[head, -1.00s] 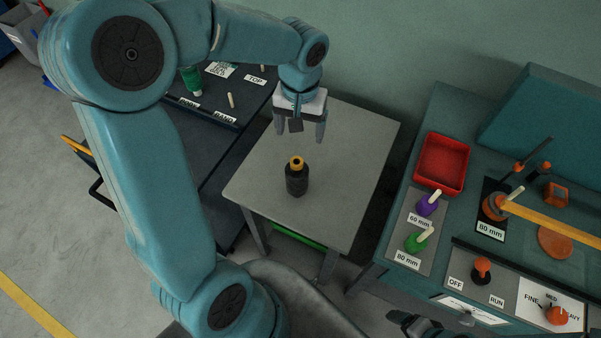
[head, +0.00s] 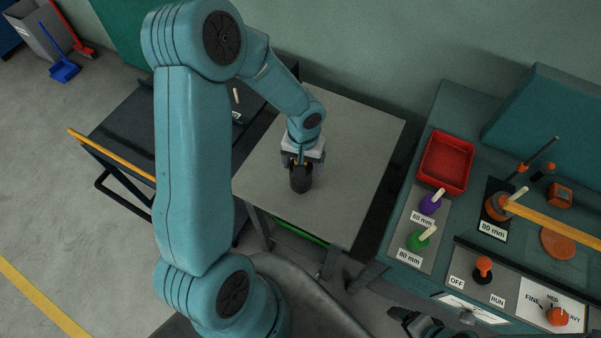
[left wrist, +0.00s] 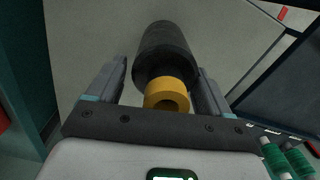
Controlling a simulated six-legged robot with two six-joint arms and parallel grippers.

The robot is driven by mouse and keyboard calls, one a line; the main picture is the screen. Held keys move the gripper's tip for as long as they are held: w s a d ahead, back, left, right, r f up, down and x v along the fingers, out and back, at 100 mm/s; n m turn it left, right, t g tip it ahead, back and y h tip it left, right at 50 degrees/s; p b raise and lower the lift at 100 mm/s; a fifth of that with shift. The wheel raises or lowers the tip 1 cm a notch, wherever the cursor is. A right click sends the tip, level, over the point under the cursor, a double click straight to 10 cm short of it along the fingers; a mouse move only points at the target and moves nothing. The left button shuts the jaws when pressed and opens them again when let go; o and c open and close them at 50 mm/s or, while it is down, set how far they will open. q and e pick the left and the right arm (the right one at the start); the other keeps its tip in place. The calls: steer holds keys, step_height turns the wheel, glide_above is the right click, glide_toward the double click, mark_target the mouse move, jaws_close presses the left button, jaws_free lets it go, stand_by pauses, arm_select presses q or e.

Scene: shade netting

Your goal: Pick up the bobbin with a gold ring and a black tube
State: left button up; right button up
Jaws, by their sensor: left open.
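The bobbin (head: 301,181) is a dark cylinder standing on the grey table (head: 350,130). In the left wrist view the bobbin (left wrist: 163,50) shows its black body and a gold ring (left wrist: 167,95) at its near end. My left gripper (head: 299,168) is directly over the bobbin. In the left wrist view its open fingers (left wrist: 162,82) lie on either side of the bobbin, with gaps visible between them and it. In the head view the gripper hides the ring. Part of my right gripper (head: 418,325) shows at the bottom edge; its jaws are unclear.
A teal bench at right carries a red tray (head: 446,161), a purple knob (head: 430,205), a green knob (head: 418,240) and an orange-handled switch (head: 483,268). A dark cart (head: 125,140) stands left of the table. The tabletop around the bobbin is clear.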

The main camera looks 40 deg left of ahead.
arm_select(q)
steer(key=shift+w, duration=0.1)
steer(key=c, duration=1.2)
step_height(320, 180, up, 20)
